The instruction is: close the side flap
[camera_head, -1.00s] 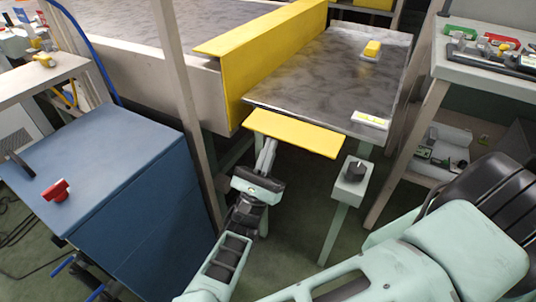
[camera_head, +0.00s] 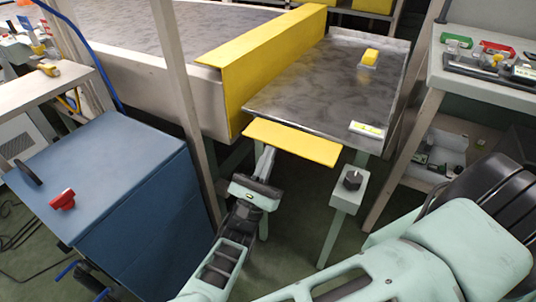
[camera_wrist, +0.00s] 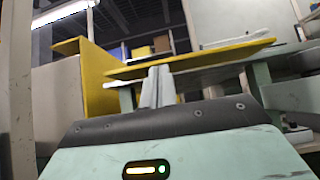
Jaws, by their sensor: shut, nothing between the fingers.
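The side flap is a yellow plate (camera_head: 292,142) along the near end of the grey metal table (camera_head: 320,75). It sticks outward, roughly level, below the table top. It also shows in the wrist view as a slightly tilted yellow strip (camera_wrist: 200,60). My gripper (camera_head: 266,152) is shut and empty, pointing up at the flap's near edge, left of its middle. In the wrist view its closed fingers (camera_wrist: 157,78) reach the flap's lower edge. I cannot tell whether they touch it. The fingertips are partly hidden under the flap in the head view.
A tall yellow side wall (camera_head: 265,65) bounds the table on the left. A grey post (camera_head: 185,100) and a blue cabinet (camera_head: 110,180) stand left of my arm. A pale box with a black knob (camera_head: 349,188) is close on the right. A workbench (camera_head: 480,85) stands farther right.

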